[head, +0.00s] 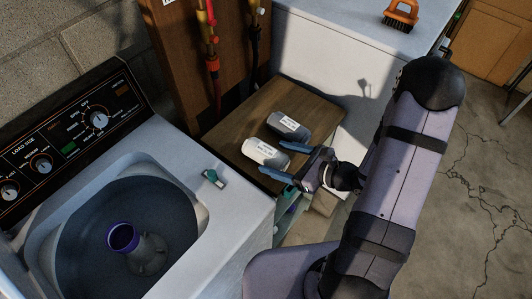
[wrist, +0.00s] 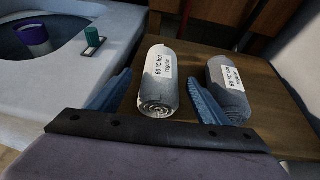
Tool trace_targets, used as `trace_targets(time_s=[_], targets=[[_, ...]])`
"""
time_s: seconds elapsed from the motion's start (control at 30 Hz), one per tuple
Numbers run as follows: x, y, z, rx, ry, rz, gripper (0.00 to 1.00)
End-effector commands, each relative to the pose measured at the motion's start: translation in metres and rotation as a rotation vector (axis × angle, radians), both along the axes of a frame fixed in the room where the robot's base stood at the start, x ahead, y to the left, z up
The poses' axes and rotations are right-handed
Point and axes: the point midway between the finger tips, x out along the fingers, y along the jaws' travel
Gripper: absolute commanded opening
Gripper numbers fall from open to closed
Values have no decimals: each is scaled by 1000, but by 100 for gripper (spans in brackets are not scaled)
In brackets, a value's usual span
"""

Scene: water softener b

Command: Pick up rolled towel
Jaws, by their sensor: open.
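The other towel (wrist: 229,90) is to the right, just beyond the right finger. My gripper (head: 286,163) is open and empty at the near end of the towels; in the wrist view its fingertips (wrist: 158,88) flank the nearer towel.
An open washing machine (head: 232,205) stands at left, with a small green-capped object (head: 213,177) on its edge and a purple-topped agitator (head: 123,238) inside. Hoses (head: 212,65) hang behind the shelf. A white appliance (head: 340,60) with an orange brush (head: 401,14) stands at the back right.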

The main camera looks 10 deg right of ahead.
Motion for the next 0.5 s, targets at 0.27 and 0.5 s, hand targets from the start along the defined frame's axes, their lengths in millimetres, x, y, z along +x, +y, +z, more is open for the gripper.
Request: trace_targets(time_s=[0.27,0.5], targets=[[4,5,-3,0,0,1,70],[16,18,-11,2,2,4,70]])
